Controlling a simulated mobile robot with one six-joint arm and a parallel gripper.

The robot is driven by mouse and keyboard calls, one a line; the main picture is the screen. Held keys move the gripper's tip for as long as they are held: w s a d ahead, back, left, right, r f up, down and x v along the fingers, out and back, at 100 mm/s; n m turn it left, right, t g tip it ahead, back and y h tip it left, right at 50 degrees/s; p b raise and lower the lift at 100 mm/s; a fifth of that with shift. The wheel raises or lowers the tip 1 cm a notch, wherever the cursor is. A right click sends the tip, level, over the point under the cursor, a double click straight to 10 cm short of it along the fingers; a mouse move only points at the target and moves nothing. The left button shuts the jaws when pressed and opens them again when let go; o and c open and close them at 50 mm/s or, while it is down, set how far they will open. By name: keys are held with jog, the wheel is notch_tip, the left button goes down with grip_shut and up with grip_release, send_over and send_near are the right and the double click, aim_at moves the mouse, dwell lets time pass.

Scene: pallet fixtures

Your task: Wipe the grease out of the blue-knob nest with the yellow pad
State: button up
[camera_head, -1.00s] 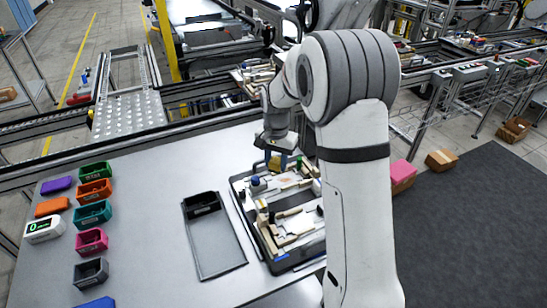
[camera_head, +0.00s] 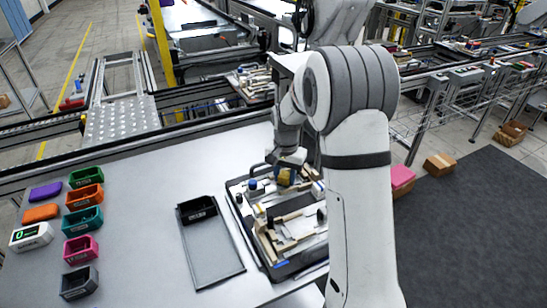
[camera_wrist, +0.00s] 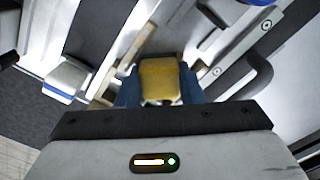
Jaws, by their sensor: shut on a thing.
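My gripper (camera_head: 288,165) is shut on the yellow pad (camera_head: 286,177), over the far part of the black-rimmed pallet fixture (camera_head: 234,200). In the wrist view the yellow pad (camera_wrist: 158,80) sits between my blue fingers (camera_wrist: 160,92). A blue knob (camera_head: 252,184) stands on the fixture just left of the pad. A blue round thing, probably this knob (camera_wrist: 257,2), shows at the top edge of the wrist view. I cannot tell whether the pad touches the nest floor. My gripper and pad cover part of the nest, and no grease can be made out.
Light blocks and rails (camera_head: 288,236) stand on the fixture close to my gripper. A grey tray with a black bin (camera_head: 215,252) lies to its left. Several coloured bins (camera_head: 82,220) line the table's left side. The table between them is clear.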

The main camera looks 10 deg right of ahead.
aim_at(273, 187)
jog(key=shift+w+d, duration=0.2)
jog(key=shift+d, duration=0.55)
jog(key=shift+w+d, duration=0.2)
jog(key=shift+d, duration=0.5)
jog(key=shift+a, duration=0.35)
jog(key=shift+s+a+f, duration=0.1)
jog(key=shift+s+a, duration=0.35)
jog(key=shift+a, duration=0.3)
jog(key=a, duration=0.2)
jog(key=shift+s+a, duration=0.25)
jog(key=shift+a, duration=0.15)
jog(key=shift+s+a, duration=0.2)
jog(key=shift+a, duration=0.1)
jog(key=shift+s+a+r, duration=0.1)
jog(key=shift+a+r, duration=0.25)
jog(key=shift+a, duration=0.1)
notch_tip(273, 187, up, 3)
jog(key=shift+d+r+p, duration=0.1)
jog(key=shift+r+p, duration=0.05)
jog(key=shift+p, duration=0.9)
jog(key=shift+r+p, duration=1.4)
jog(key=shift+r, duration=0.85)
